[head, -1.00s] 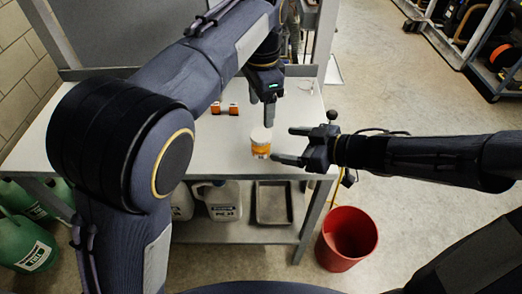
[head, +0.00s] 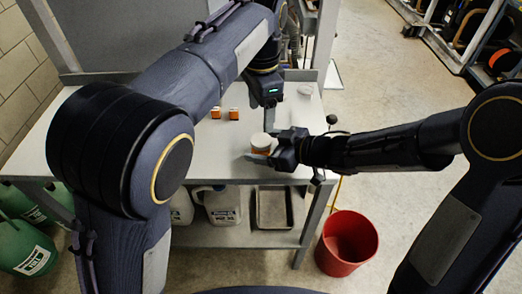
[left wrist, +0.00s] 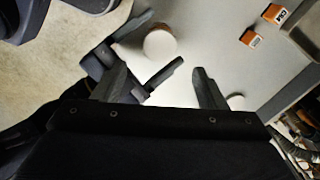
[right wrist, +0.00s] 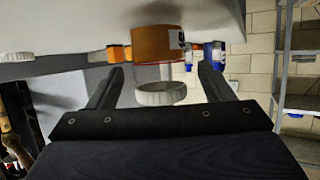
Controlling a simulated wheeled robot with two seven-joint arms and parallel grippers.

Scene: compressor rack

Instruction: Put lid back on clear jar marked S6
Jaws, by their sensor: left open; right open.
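The jar (head: 261,148) stands near the table's front edge, with an orange band and a white round top (head: 262,138). In the right wrist view the jar's orange band (right wrist: 158,44) carries a partly hidden mark, and a white ridged ring (right wrist: 160,94) shows at its top end; I cannot tell whether it is a lid or rim. My right gripper (head: 266,152) is open, its fingers on either side of the jar. My left gripper (head: 269,104) is open and empty, above and behind the jar. A pale disc (head: 305,89), lid-like, lies farther back right; it also shows in the left wrist view (left wrist: 236,102).
Two small orange-and-white boxes (head: 224,114) stand farther back on the table (head: 200,150). White jugs (head: 221,204) and a tray (head: 274,208) sit on the lower shelf. A red bucket (head: 346,239) stands on the floor at the right.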

